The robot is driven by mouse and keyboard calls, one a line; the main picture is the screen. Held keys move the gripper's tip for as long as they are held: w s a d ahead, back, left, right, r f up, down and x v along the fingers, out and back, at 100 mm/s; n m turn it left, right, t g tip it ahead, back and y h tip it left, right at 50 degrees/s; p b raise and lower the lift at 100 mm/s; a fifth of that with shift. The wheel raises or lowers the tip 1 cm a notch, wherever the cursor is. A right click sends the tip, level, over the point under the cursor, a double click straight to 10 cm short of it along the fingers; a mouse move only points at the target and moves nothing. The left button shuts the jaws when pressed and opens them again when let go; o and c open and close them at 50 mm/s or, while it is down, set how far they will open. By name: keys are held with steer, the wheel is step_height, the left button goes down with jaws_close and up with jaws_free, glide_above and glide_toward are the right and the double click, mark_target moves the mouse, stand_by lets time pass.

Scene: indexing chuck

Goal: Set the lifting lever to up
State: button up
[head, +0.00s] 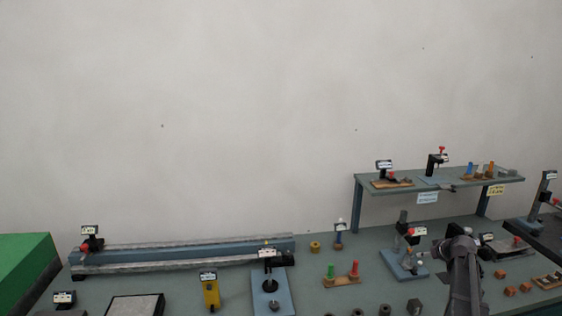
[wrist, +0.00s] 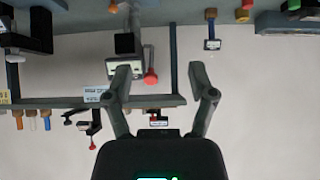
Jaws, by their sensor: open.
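A small device (head: 402,262) with a blue base, a dark post and a white label stands just left of my gripper (head: 457,231) in the head view. Its red-knobbed lever (head: 409,232) is beside the label. The wrist view is upside down. There the red knob (wrist: 151,78) shows between the open fingers of my gripper (wrist: 161,80), nearer the left finger, apparently beyond the fingertips. Nothing is held. The label (wrist: 124,71) is partly behind the left finger. Its text is too small to read, so I cannot confirm this is the lifting lever, nor its setting.
A raised shelf (head: 437,184) stands behind, carrying more red-knobbed devices. A small labelled post (head: 339,232) and a peg stand (head: 341,282) with green and red pegs are to the left. Wooden blocks (head: 510,291) lie right of my arm. A long rail (head: 180,254) crosses the left bench.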

steer(key=s+a+f+g+y+b, duration=0.1)
steer(key=s+a+f, duration=0.15)
steer(key=a, duration=0.35)
steer(key=s+a+f+g, duration=0.1)
steer(key=s+a, duration=0.2)
steer(key=a, duration=0.4)
steer(key=s+a+f+m+g+h+b, duration=0.1)
steer(key=s+a+f+g, duration=0.2)
steer(key=s+a, duration=0.8)
steer(key=s+a+f+g+h+b, duration=0.1)
steer(key=s+a+f+g+b, duration=0.1)
steer(key=s+a, duration=0.9)
steer(key=shift+s+a+f+m+g, duration=0.25)
steer(key=shift+s+f+m+g, duration=0.25)
steer(key=shift+g, duration=0.5)
